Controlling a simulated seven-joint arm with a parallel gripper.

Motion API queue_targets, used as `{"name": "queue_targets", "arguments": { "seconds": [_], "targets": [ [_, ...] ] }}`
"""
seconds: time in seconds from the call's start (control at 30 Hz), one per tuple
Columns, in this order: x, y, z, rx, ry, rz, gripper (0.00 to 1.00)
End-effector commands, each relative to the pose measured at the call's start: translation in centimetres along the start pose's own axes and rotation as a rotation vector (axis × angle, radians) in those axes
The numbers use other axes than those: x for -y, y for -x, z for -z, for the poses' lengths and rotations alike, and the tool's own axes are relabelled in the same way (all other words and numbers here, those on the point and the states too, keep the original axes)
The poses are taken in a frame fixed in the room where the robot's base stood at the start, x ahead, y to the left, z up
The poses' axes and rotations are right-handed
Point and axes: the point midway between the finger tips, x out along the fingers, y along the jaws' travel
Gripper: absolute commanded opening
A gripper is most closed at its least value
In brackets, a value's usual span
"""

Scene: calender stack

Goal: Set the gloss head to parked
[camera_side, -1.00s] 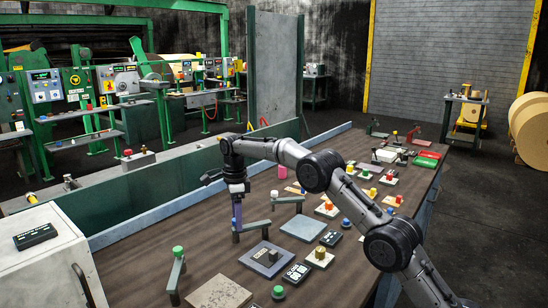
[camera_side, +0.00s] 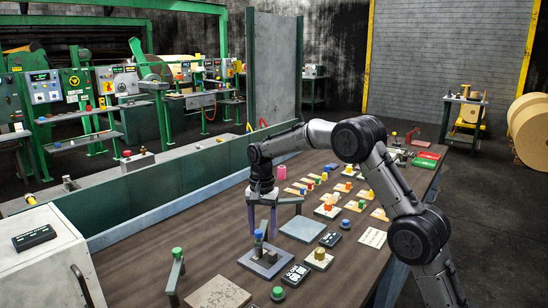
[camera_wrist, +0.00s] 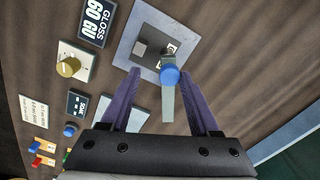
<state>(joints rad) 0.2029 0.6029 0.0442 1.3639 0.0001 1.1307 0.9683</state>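A black display (camera_side: 295,276) beside the plate reads "GLOSS 60 GU" in the wrist view (camera_wrist: 96,23). My gripper (camera_side: 262,231) is open, its two purple fingers pointing down and standing apart on either side of the swing arm. I cannot tell whether a finger touches it.
A green-knobbed post (camera_side: 177,268) stands to the left, with a speckled slab (camera_side: 217,293) near it. A bare grey plate (camera_side: 303,229) lies to the right. Several coloured knobs on small tiles fill the table farther back.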

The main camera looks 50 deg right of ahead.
Motion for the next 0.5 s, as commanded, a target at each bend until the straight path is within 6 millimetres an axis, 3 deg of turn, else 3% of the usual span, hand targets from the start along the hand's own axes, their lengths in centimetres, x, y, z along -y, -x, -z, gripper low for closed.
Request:
{"name": "queue_targets", "arguments": {
  "seconds": [0.5],
  "targets": [
    [0.2, 9.7, 0.1, -0.003, -0.006, 0.004, 0.61]
  ]
}}
